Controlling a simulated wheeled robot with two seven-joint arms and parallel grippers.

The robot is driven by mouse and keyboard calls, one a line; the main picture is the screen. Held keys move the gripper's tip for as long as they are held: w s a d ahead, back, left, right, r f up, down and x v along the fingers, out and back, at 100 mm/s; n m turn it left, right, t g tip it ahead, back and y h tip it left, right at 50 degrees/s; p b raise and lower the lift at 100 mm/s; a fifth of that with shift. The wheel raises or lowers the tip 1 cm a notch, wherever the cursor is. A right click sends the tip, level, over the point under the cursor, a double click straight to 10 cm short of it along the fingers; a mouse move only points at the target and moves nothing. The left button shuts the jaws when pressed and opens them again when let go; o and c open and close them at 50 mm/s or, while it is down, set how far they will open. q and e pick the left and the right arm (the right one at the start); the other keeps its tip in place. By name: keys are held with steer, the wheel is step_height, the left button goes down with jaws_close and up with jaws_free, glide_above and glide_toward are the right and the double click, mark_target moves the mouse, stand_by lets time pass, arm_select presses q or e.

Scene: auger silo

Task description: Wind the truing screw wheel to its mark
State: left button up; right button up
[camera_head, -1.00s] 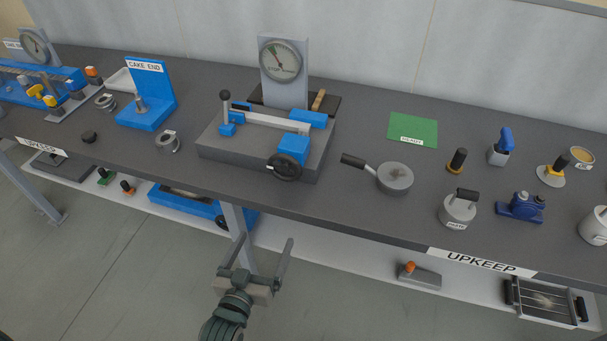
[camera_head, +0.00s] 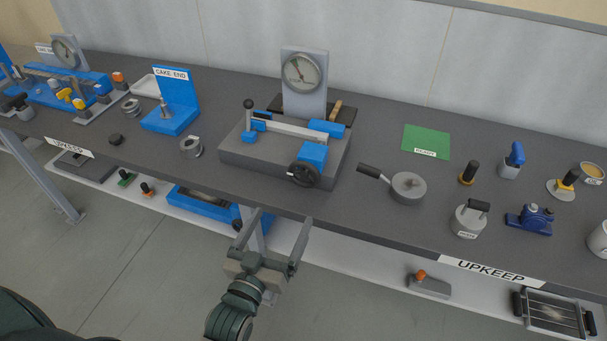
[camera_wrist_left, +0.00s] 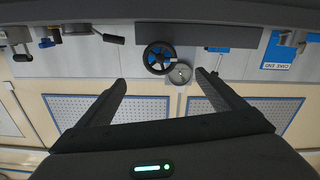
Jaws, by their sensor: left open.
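The truing screw wheel (camera_head: 304,174) is a black handwheel on the front of a blue block on a grey truing fixture (camera_head: 262,160). A round dial (camera_head: 301,72) stands on a grey post behind it. The wheel also shows in the left wrist view (camera_wrist_left: 159,58), ahead of the fingers and left of their middle. My left gripper (camera_head: 275,232) is open and empty, in front of the bench edge and below the wheel, apart from it. In the left wrist view its two fingers (camera_wrist_left: 168,90) are spread wide. The mark is too small to make out. My right gripper is not in view.
A pan-like tool with a black handle (camera_head: 407,188) stands right of the fixture. A metal ring (camera_head: 191,147) and the blue CAKE END stand (camera_head: 173,118) are to its left. A lower shelf (camera_head: 385,279) holds more items. The floor in front is clear.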

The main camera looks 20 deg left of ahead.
mark_target(303, 177)
arm_select(q)
steer(key=w+p, duration=0.1)
steer(key=w, duration=0.4)
steer(key=w+p, duration=0.2)
steer(key=w, duration=0.3)
steer(key=w+p, duration=0.1)
steer(key=w, duration=0.5)
steer(key=shift+d, duration=0.25)
steer(key=c, duration=1)
